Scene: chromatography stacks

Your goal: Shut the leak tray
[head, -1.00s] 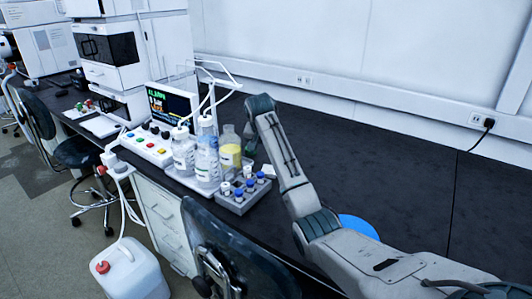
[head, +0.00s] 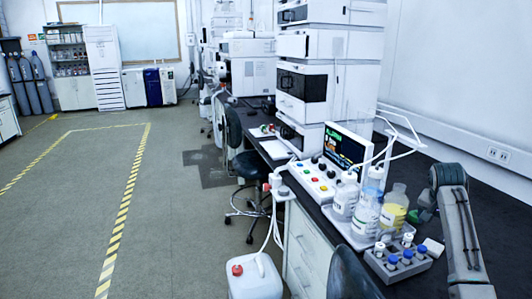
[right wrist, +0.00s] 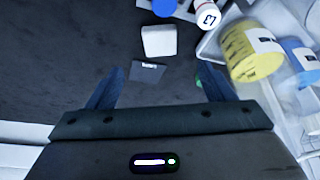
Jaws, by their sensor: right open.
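The chromatography stack (head: 325,85) of white modules with dark front windows stands on the bench in the head view. I cannot make out a leak tray on it for certain, nor whether one is open. My right arm rises at the right edge of the head view, and its gripper is mostly hidden there. In the right wrist view my right gripper (right wrist: 160,90) is open above the dark bench, with nothing held between its fingers. A small white block (right wrist: 158,41) and a dark flat piece (right wrist: 148,72) lie beyond the fingertips. My left gripper is not in view.
Bottles, including a yellow one (head: 394,212), stand in a white tray beside a grey vial rack (head: 398,264). A control panel (head: 318,180) and screen (head: 346,146) are left of them. A chair (head: 240,150) and white canister (head: 254,277) stand before the bench. Open floor lies left.

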